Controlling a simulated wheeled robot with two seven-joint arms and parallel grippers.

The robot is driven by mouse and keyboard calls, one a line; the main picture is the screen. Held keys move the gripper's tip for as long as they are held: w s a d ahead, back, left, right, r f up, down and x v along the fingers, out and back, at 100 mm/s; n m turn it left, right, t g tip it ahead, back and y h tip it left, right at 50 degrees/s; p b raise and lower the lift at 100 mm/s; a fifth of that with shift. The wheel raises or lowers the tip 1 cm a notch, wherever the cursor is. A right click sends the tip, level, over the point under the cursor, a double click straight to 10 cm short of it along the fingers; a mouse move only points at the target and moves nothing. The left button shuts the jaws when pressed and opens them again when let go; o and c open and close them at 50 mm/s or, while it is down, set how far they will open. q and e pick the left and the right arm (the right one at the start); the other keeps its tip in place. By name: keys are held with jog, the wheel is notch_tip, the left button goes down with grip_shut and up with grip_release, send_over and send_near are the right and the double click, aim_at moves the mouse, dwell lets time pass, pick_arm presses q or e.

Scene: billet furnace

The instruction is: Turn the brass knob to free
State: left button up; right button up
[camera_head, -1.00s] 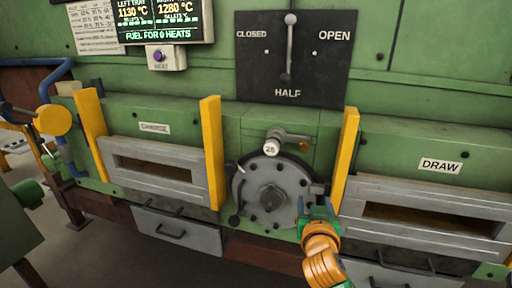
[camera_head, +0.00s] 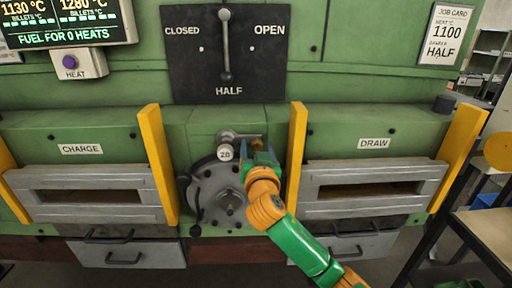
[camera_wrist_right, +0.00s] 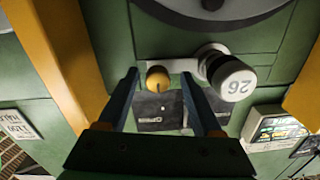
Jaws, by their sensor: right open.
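The small round brass knob (camera_wrist_right: 157,78) shows in the right wrist view, on the green furnace front beside a white-capped numbered part (camera_wrist_right: 233,80). In the head view the brass knob is mostly hidden behind my right gripper (camera_head: 260,152), just right of the white cap (camera_head: 225,153). My right gripper also shows in the wrist view (camera_wrist_right: 160,74), with its two fingers apart on either side of the knob in the picture. I cannot tell whether either finger touches it. My left gripper is in neither view.
A grey round flanged disc (camera_head: 220,195) sits just below the knob. A yellow post (camera_head: 297,150) stands close right of my gripper, another (camera_head: 158,165) to the left. Above is the lever plate (camera_head: 237,55). The CHARGE door (camera_head: 85,208) and DRAW door (camera_head: 370,209) flank them.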

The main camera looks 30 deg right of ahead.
jog(key=shift+s+d, duration=0.1)
jog(key=shift+s, duration=0.05)
grip_shut()
jog(key=shift+r+n, duration=0.1)
jog(key=shift+n, duration=0.3)
jog(key=n+p, duration=0.3)
jog(key=n, duration=0.1)
jog(key=shift+r+n, duration=0.1)
jog(key=shift+n, duration=0.2)
jog(key=n+p, duration=0.3)
jog(key=n, duration=0.5)
jog(key=shift+g, duration=0.3)
jog(key=n, duration=0.5)
